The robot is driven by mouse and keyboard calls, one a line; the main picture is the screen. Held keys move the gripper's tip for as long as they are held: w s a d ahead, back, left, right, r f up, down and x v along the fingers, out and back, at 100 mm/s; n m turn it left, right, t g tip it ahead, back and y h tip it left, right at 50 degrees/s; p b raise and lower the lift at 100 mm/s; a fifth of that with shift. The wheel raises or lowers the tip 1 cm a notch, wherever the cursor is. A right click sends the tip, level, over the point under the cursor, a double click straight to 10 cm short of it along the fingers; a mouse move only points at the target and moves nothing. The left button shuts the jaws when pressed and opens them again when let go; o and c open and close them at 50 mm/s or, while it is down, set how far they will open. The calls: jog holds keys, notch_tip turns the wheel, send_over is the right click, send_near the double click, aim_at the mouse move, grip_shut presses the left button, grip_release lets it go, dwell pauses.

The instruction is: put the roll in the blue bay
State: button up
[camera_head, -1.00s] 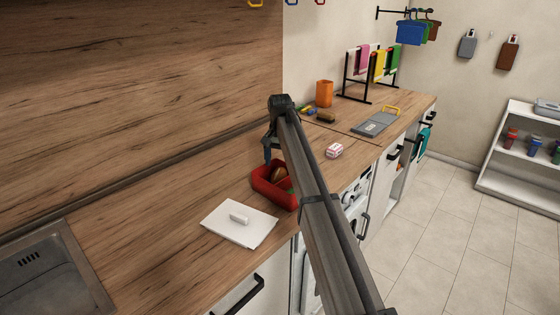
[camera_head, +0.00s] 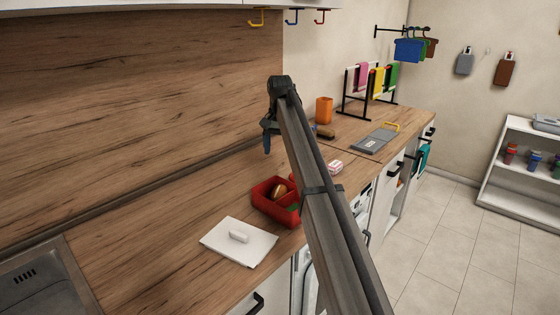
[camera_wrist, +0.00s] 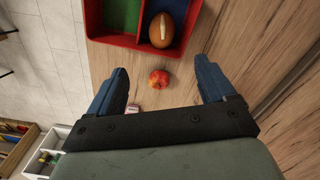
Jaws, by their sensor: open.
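The brown roll (camera_wrist: 161,28), with a pale strip on top, lies in the blue bay (camera_wrist: 173,9) of the red box (camera_wrist: 132,41). The green bay beside it looks empty in the part that shows. In the head view the roll (camera_head: 279,191) sits inside the red box (camera_head: 262,203) on the counter. My gripper (camera_wrist: 160,70) is open and empty, its two blue fingers wide apart. It hangs above the counter behind the box, clear of the roll, in the head view (camera_head: 267,142).
A red apple (camera_wrist: 159,77) lies on the counter below, between my fingers in the wrist view. A white lid (camera_head: 222,238) lies in front of the box.

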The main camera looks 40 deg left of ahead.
jog(key=shift+r, duration=0.7)
